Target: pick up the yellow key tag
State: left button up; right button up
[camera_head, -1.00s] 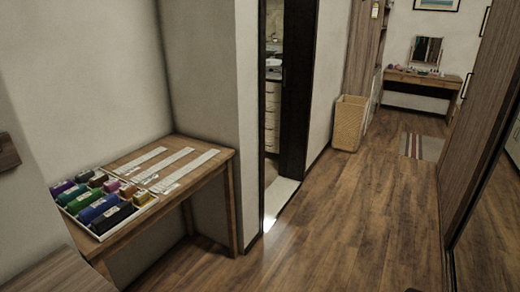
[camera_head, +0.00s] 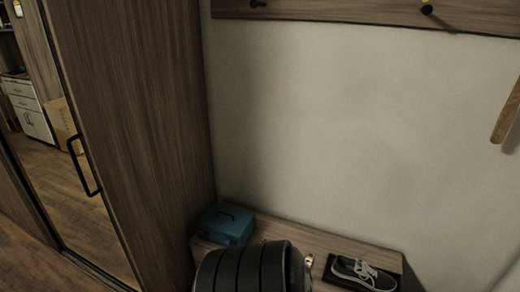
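I cannot make out a yellow key tag for certain. A small yellow spot (camera_head: 427,2) shows at the top edge of the view, just above a dark hook on the wooden wall rail, and is too small and cut off to identify. A small gold-coloured thing (camera_head: 308,264) shows low in the view, beside a black ribbed rounded object; what it is cannot be told. Neither of my grippers is in view.
A wooden bench (camera_head: 330,244) stands against the wall. On it are a teal box (camera_head: 226,226) and a dark shoe (camera_head: 364,273) with white trim. The black ribbed object (camera_head: 250,268) covers its front. A tall wooden cabinet (camera_head: 150,120) with a mirrored door is at left.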

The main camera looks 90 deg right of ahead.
aim_at(310, 261)
jog(key=z, duration=2.55)
